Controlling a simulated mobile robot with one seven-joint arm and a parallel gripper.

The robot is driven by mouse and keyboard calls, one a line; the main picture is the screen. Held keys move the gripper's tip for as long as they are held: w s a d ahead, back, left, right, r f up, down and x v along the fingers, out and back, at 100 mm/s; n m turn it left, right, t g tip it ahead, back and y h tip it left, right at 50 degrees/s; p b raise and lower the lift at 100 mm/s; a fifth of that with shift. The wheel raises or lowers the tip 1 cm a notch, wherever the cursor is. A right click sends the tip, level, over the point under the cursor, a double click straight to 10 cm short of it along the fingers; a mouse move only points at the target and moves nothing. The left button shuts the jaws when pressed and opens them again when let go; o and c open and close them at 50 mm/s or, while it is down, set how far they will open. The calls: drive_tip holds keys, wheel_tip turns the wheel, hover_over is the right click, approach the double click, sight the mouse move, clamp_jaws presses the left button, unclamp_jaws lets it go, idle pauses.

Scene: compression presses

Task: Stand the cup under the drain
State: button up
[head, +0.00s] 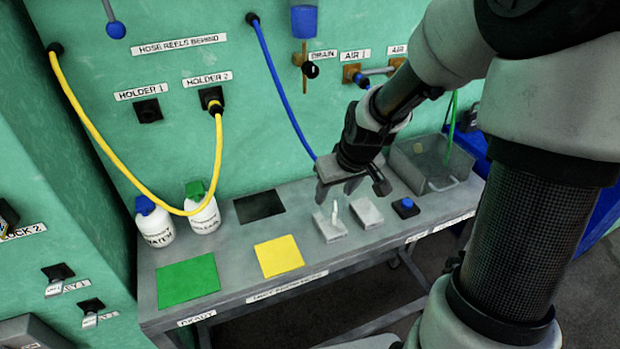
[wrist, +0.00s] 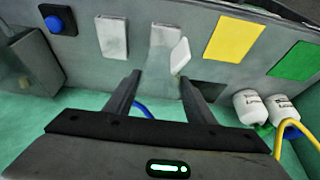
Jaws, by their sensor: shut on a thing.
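My gripper (head: 338,187) hangs low over the back of the grey bench, right of its middle. In the wrist view its two dark fingers (wrist: 158,88) are set apart around a pale grey, see-through shape, which I take to be the cup (wrist: 157,98); its edges are faint. In the head view the cup is hard to make out between the fingers. The drain (head: 304,58) is a brass pipe with a black knob under a blue-ended glass on the green wall, above and left of my gripper, labelled DRAIN. Its outlet is apart from the gripper.
Two pale pads (head: 331,227) lie below my gripper, with a small white upright piece on one. A blue button (head: 405,207) and grey bin (head: 435,165) stand right. Yellow (head: 279,256) and green (head: 188,283) mats and two white bottles (head: 203,212) are left. A blue hose (head: 275,80) hangs nearby.

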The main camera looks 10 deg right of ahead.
drive_tip(key=w+a, duration=0.3)
drive_tip(key=w, duration=1.2)
drive_tip(key=f, duration=0.2)
drive_tip(key=f+b, duration=0.1)
drive_tip(key=f, duration=0.3)
drive_tip(key=shift+w+a+f+b, duration=0.2)
drive_tip(key=shift+w+f+b, duration=0.05)
drive_tip(key=shift+w+b, duration=0.1)
drive_tip(key=shift+w+f, duration=0.25)
drive_tip(key=shift+f, duration=0.1)
drive_tip(key=shift+f, duration=0.15)
drive_tip(key=o, duration=1)
